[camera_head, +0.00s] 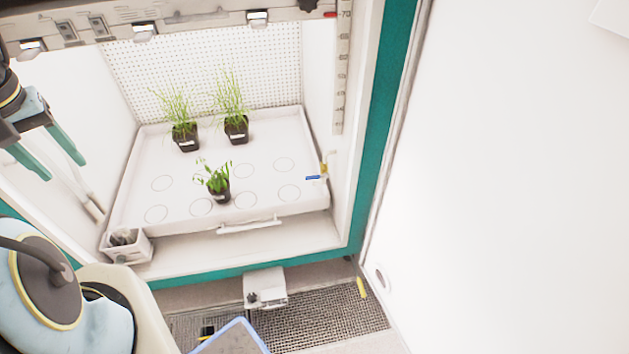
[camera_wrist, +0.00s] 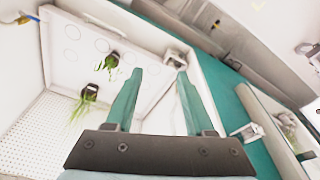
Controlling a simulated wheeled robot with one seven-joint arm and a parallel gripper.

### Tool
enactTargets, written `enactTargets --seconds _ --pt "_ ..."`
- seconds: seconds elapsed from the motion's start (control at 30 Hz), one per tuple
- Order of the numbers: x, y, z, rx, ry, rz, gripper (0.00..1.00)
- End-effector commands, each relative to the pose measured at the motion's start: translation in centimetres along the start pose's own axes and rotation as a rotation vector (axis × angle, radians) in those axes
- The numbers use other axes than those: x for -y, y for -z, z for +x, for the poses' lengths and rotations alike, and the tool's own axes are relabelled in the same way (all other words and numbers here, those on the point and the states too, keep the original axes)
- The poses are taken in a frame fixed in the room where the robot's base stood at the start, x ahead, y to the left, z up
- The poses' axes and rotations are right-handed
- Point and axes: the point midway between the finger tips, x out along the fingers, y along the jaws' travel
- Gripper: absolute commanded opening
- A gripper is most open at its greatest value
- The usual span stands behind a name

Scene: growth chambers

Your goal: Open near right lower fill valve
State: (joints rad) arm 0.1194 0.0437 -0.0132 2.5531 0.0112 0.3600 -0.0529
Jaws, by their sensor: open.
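A small valve with a blue lever (camera_head: 314,177) and a brass body (camera_head: 324,168) sits at the right edge of the white tray, low on the chamber's right wall. The lever points left, roughly level in the head view. A brass fitting with a bit of blue, likely this valve (camera_wrist: 26,19), shows at the top left of the wrist view. My gripper (camera_head: 62,170) is at the far left of the head view, well apart from the valve. Its two teal fingers are spread and empty, also in the wrist view (camera_wrist: 158,77).
The white tray (camera_head: 270,208) holds three potted plants: two at the back (camera_head: 184,136) (camera_head: 236,127) and one in front (camera_head: 218,188). A small white box (camera_head: 127,246) stands at its front left corner. A ruler strip (camera_head: 342,75) runs down the right wall. A shelf edge (camera_head: 200,15) crosses above.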

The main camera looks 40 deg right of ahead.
Motion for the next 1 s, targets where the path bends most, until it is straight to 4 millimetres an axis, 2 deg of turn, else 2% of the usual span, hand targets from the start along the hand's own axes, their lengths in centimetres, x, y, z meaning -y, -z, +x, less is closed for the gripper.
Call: enactTargets --seconds 0.03,0.2,0.37,0.53,0.77,1.0 --pt "-0.7 0.4 3.0 -0.025 -0.003 0.001 0.54" --pt "-3.8 3.2 10.2 -0.161 -0.043 -0.027 0.54" --pt "-7.9 5.6 16.2 -0.286 -0.127 -0.056 0.54" --pt "-13.2 7.1 22.0 -0.394 -0.263 -0.091 0.54" --pt "-21.2 7.4 29.1 -0.481 -0.505 -0.148 0.54" --pt "-29.7 5.2 35.5 -0.484 -0.812 -0.221 0.54"
